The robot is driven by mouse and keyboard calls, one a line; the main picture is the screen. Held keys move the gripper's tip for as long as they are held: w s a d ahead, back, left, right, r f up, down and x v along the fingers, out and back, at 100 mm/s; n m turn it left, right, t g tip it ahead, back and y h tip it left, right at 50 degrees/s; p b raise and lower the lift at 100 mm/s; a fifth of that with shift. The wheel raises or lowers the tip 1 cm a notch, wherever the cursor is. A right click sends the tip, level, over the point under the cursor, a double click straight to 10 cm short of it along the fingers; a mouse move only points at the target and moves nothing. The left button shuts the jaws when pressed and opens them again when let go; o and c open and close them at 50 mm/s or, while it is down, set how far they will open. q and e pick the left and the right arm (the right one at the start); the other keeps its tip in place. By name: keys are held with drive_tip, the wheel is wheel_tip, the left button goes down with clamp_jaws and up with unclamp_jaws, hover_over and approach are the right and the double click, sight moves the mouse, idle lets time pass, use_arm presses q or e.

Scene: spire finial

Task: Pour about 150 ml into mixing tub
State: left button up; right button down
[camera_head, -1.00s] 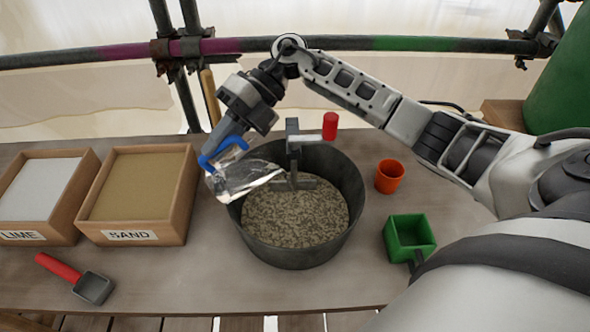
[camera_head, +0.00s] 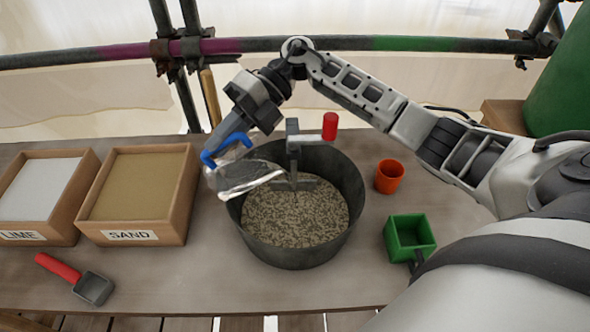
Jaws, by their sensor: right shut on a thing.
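The mixing tub (camera_head: 300,260) is a dark round tub in the middle of the bench, holding a speckled grey-tan mix. A mixer with a grey post and red handle (camera_head: 330,126) stands in it. My right gripper (camera_head: 228,155), with blue fingers, is shut on a shiny clear-and-silver jug (camera_head: 240,177) at the tub's upper left rim. The jug is tilted, its right end over the tub. Its contents and any stream are hard to make out. My left gripper is not in view.
Wooden boxes labelled LIME (camera_head: 35,237) and SAND (camera_head: 132,237) stand at left, with a red-handled scoop (camera_head: 92,288) in front. An orange cup (camera_head: 389,177) and a green square container (camera_head: 410,238) stand right of the tub. Scaffold poles (camera_head: 300,45) run behind.

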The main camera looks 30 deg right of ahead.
sight(203, 157)
drive_tip(key=shift+s+d+r+y, duration=0.1)
drive_tip(key=shift+d+r+y, duration=0.2)
drive_tip(key=shift+y, duration=0.1)
idle(0.3)
drive_tip(key=h, duration=0.1)
drive_tip(key=a, duration=0.1)
drive_tip(key=a+f+h, duration=0.1)
drive_tip(key=shift+w+a+h, duration=0.15)
drive_tip(key=shift+w+h, duration=0.15)
drive_tip(key=shift+w, duration=0.1)
drive_tip(key=shift+a+f+m, duration=0.15)
drive_tip(key=shift+a+m, duration=0.1)
drive_tip(key=shift+m, duration=0.05)
drive_tip(key=shift+w+a+f+g+h, duration=0.1)
drive_tip(key=shift+a+f+g+h, duration=0.25)
drive_tip(key=shift+f+h, duration=0.55)
drive_tip(key=shift+w+a+f+m+h, duration=0.15)
drive_tip(key=shift+a+m+h, duration=0.15)
drive_tip(key=shift+a+h, duration=0.35)
drive_tip(key=shift+d, duration=0.15)
